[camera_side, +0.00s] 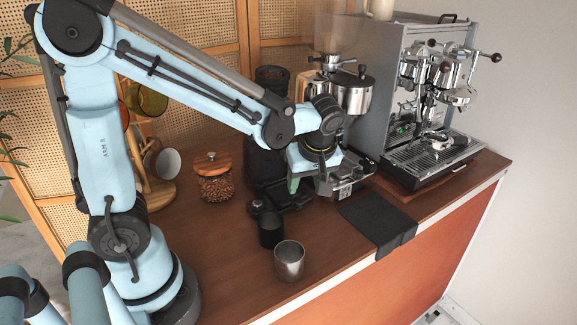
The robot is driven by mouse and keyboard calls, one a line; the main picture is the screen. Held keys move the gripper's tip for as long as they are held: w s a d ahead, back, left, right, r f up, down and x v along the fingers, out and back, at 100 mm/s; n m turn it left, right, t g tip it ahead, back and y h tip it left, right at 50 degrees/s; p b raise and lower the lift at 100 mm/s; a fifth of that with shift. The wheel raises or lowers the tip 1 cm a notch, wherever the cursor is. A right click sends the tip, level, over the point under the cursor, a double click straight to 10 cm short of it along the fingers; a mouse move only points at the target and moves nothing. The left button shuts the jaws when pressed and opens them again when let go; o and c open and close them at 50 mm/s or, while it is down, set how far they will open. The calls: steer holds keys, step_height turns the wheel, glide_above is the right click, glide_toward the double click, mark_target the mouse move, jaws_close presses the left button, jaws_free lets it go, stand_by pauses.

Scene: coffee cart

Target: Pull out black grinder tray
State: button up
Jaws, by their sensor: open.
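The black grinder (263,160) stands at the back of the counter, left of my gripper and partly behind my arm. A flat black tray-like part (290,201) lies low at its front, near the counter top; I cannot tell how far it is pulled out. My gripper (304,181) is open, pointing down just above and right of this part. One finger shows a greenish pad. The other finger is hard to make out against the metal behind it, and I cannot tell whether the gripper touches the tray.
A dark cup (270,230) and a metal cup (289,262) stand in front of the tray. A black mat (376,221) hangs over the front edge. A silver grinder (352,95) and espresso machine (400,80) stand right; a jar (214,185) stands left.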

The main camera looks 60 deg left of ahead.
mark_target(300, 201)
steer(key=x, duration=0.7)
steer(key=shift+f, duration=0.2)
jaws_close()
